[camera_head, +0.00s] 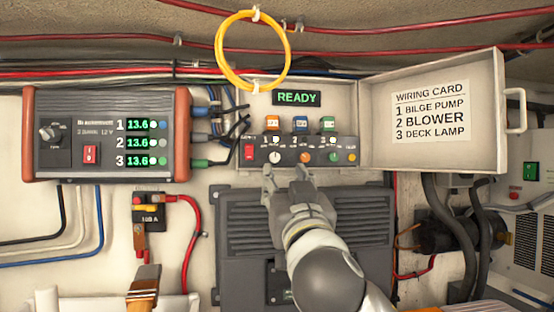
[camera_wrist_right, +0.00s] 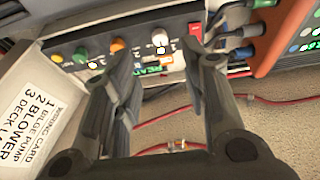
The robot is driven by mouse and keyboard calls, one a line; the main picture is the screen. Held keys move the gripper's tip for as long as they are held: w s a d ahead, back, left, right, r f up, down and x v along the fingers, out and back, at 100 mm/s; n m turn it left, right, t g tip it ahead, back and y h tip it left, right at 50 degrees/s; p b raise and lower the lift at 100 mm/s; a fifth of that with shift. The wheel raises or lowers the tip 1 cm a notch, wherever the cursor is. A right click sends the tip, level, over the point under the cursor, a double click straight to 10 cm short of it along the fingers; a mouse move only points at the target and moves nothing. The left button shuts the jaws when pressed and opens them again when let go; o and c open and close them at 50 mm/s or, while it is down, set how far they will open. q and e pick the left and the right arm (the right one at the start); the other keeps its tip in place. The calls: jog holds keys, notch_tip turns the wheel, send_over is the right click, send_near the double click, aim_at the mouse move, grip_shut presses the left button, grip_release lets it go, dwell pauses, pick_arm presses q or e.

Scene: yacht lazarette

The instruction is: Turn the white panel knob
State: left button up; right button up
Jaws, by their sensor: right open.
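The white knob (camera_head: 275,157) sits at the left of the knob row on the dark panel strip (camera_head: 258,158), under the READY display. It also shows in the wrist view (camera_wrist_right: 160,38), where the picture is turned over. My right gripper (camera_head: 285,173) is open and empty just below the strip. In the wrist view its fingertips (camera_wrist_right: 157,50) stand apart on either side of the white knob. I cannot tell how far they are from the panel face, and I see no contact. My left gripper is not in view.
An orange knob (camera_head: 305,157), a green one (camera_head: 334,157) and a red switch (camera_head: 249,152) are close by. The open lid with the wiring card (camera_head: 431,115) stands to the right. A power unit (camera_head: 105,133) with cables is at left. A yellow cable loop (camera_head: 218,50) hangs above.

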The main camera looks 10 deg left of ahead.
aim_at(275, 159)
jog(key=p+x, duration=0.3)
jog(key=x, duration=0.4)
jog(key=shift+w+a, duration=0.1)
jog(key=shift+w, duration=0.05)
jog(key=shift+w+a+r+p, duration=0.15)
jog(key=shift+w+r+p, duration=0.15)
jog(key=shift+w, duration=0.2)
jog(key=shift+w+a, duration=0.1)
jog(key=shift+w, duration=0.05)
jog(key=shift+f, duration=0.1)
grip_shut()
